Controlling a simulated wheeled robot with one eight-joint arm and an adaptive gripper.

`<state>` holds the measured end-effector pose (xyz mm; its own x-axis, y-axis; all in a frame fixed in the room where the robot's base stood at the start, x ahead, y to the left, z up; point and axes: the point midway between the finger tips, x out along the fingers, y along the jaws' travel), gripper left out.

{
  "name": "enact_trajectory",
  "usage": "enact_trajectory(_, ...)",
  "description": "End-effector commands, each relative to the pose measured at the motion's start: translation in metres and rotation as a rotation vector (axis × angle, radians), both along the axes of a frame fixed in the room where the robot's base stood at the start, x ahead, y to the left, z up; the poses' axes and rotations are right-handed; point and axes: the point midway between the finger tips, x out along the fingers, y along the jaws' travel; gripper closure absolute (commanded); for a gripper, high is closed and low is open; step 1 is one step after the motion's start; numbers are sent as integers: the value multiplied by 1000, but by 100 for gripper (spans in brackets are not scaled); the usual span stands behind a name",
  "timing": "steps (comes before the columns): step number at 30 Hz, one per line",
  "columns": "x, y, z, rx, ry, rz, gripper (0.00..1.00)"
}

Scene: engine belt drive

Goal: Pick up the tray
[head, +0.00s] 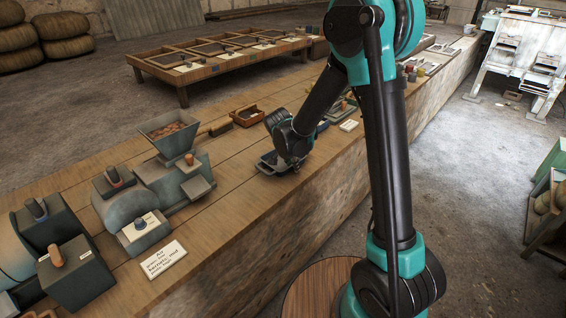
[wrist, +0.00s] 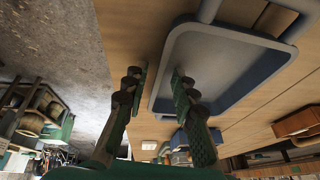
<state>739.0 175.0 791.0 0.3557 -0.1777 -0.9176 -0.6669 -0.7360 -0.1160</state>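The tray (head: 268,165) is a shallow grey-blue dish with a raised rim, lying on the wooden bench. In the wrist view the tray (wrist: 225,62) fills the upper right, and its interior looks empty. My gripper (head: 291,163) is low over the tray in the head view and hides part of it. In the wrist view my gripper (wrist: 158,76) is open. One finger is outside the tray's near rim and the other is over its inside, with the rim between them and gaps showing. Whether the fingertips touch the tray cannot be told.
A grinder with a hopper (head: 170,130) and grey machines stand left on the bench. A small brown box (head: 247,115) is behind the tray. A paper sign (head: 163,259) lies at the front left. A low sectioned table (head: 215,55) stands behind the bench.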

Motion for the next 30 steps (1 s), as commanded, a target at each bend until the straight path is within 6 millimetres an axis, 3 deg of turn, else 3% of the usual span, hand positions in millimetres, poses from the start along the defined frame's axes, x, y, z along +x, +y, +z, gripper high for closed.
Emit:
enact_trajectory(2,0,0,0,0,0,0,75)
enact_trajectory(8,0,0,0,0,0,0,99)
enact_trajectory(23,0,0,1,0,0,0,100)
enact_trajectory(30,0,0,14,0,0,0,100)
